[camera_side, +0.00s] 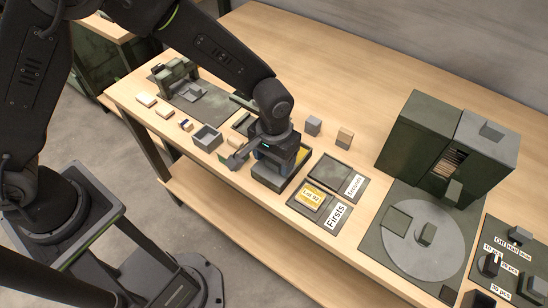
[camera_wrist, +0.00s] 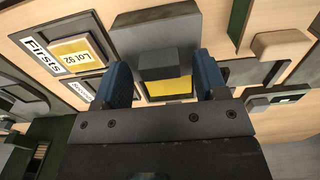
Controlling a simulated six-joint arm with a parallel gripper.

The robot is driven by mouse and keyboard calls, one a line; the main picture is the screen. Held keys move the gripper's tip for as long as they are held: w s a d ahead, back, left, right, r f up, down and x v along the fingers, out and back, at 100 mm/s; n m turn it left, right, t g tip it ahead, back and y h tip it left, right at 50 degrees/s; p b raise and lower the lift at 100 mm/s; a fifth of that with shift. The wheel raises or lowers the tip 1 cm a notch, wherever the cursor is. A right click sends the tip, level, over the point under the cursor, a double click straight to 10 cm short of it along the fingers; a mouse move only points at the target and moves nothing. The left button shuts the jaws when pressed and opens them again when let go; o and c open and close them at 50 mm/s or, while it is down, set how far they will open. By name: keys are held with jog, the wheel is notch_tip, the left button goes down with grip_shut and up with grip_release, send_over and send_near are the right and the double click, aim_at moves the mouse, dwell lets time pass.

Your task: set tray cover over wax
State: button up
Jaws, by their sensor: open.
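My gripper (camera_side: 274,160) is low over a dark grey tray (camera_side: 268,184) on the bench, and yellow wax (camera_side: 301,157) shows at the tray's far right side. In the wrist view, my two blue fingertips (camera_wrist: 163,82) stand apart on either side of a small grey block-shaped knob (camera_wrist: 160,65) on a grey slab (camera_wrist: 153,34), which looks like the cover. A yellow strip of wax shows below the knob. My fingers appear open, with gaps beside the knob. The gripper hides much of the tray in the side view, so I cannot tell exactly how the cover sits.
Right of the tray lie the "Firsts" plate (camera_side: 326,213) with a yellow lot card (camera_side: 311,198) and the "Seconds" plate (camera_side: 331,171). Two small blocks (camera_side: 313,126) (camera_side: 345,138) stand behind. A grey box (camera_side: 208,138) is left; a green cabinet (camera_side: 412,140) and round plate (camera_side: 419,250) are right.

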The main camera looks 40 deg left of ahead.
jog(key=shift+f, duration=0.3)
jog(key=shift+c, duration=0.5)
grip_shut()
